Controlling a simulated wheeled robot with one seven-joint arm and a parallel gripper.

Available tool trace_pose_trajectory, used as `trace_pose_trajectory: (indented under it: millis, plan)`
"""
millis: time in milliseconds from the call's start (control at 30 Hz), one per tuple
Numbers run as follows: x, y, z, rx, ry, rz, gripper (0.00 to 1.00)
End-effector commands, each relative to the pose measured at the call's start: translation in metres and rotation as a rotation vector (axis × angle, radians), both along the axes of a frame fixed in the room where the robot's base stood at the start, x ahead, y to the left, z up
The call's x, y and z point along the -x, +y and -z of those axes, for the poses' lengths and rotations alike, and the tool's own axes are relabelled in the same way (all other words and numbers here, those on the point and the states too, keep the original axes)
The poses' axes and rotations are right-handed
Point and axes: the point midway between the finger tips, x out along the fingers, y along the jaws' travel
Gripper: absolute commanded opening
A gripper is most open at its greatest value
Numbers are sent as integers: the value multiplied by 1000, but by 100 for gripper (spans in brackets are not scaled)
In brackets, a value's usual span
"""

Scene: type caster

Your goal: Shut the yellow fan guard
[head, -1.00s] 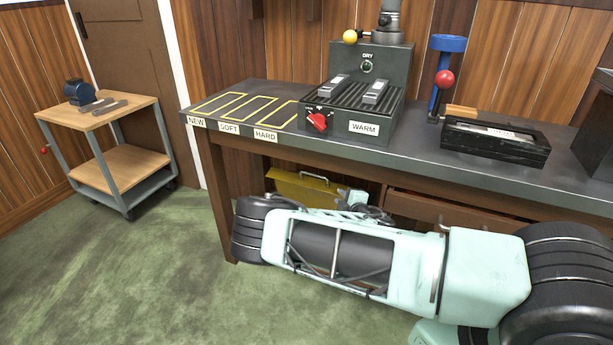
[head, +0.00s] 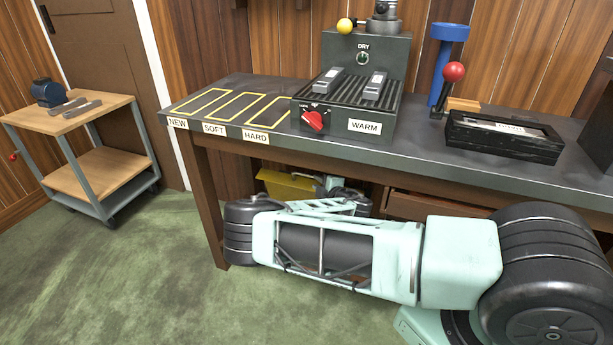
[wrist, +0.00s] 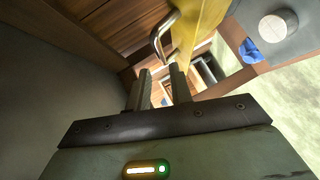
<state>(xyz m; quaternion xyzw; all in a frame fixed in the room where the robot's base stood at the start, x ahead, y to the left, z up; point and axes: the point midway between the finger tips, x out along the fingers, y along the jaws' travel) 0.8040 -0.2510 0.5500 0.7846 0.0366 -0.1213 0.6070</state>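A yellow panel (head: 287,186), which I take to be the fan guard, shows in the head view under the bench, partly hidden behind my mint-green arm. In the wrist view a yellow part (wrist: 203,28) stands at the top, with a bent metal handle (wrist: 162,38) beside it. My gripper (wrist: 161,78) is in the wrist view with its two fingers apart and nothing seen between them. The fingertips point toward the handle and look short of it; contact cannot be told. In the head view my gripper is hidden behind the arm and cannot be made out.
The bench (head: 440,158) overhangs my arm, and its left leg (head: 207,205) stands close to the arm. A black heater box (head: 345,112) and a black tray (head: 503,136) are on top. A small cart (head: 95,178) stands left. Green floor is clear at front left.

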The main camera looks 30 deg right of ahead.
Motion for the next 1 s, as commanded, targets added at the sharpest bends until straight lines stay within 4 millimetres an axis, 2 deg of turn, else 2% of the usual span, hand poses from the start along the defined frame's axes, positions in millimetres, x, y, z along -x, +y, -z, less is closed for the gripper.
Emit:
trace_pose_trajectory:
  millis: [200, 400, 600, 867, 967, 1000]
  plan:
    - [-43, -4, 13, -1, -2, -1, 22]
    - [-72, -7, 19, -2, -1, 0, 22]
    - [-84, -8, 21, -1, -1, 1, 22]
    - [-85, -9, 21, -1, 0, 1, 22]
    - [-85, -8, 21, -1, 0, 1, 0]
    - [-85, -8, 21, -1, 0, 1, 0]
